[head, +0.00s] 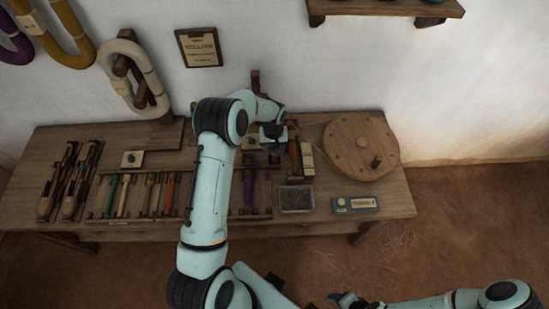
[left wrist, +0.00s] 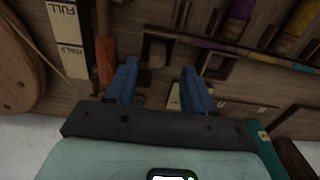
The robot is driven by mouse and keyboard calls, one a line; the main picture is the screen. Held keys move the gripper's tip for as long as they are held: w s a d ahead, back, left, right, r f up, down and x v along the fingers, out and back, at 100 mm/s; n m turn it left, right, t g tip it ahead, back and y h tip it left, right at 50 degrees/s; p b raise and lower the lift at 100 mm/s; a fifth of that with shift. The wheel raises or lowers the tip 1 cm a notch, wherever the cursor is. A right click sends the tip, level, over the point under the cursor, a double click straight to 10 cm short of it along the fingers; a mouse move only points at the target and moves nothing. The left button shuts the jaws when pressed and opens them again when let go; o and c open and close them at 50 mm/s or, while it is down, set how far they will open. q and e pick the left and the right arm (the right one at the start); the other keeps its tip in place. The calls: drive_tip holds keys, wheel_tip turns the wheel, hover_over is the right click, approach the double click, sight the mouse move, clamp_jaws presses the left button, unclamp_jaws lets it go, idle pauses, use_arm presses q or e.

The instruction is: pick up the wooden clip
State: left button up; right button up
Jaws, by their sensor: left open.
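My left gripper (head: 272,137) is over the back right part of the wooden table. In the left wrist view its two blue fingers (left wrist: 160,84) are apart, with nothing held between them. A dark brown wooden piece (left wrist: 154,52) shows just beyond the fingertips, apart from them; I cannot tell for sure whether it is the wooden clip. In the head view my left arm and gripper hide that spot. My right gripper (head: 344,298) is low at the bottom edge, away from the table, and too small to read.
An orange-brown stick (left wrist: 105,48) and a pale FULL/HALF gauge (left wrist: 68,38) lie beside the left gripper. A round wooden disc (head: 361,146), a clear box (head: 296,199) and a labelled grey device (head: 355,205) are at right. Shuttles (head: 82,181) and a tool rack (head: 130,216) lie left.

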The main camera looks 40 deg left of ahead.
sight(274, 154)
use_arm(q)
drive_tip(key=f, duration=0.5)
drive_tip(key=shift+w+d+p, duration=0.1)
drive_tip(key=shift+w+p, duration=0.15)
drive_tip(key=shift+p, duration=0.1)
drive_tip(key=shift+s+r, duration=0.1)
use_arm(e)
drive_tip(key=shift+w+r, duration=0.4)
drive_tip(key=shift+r, duration=0.15)
use_arm(q)
clamp_jaws()
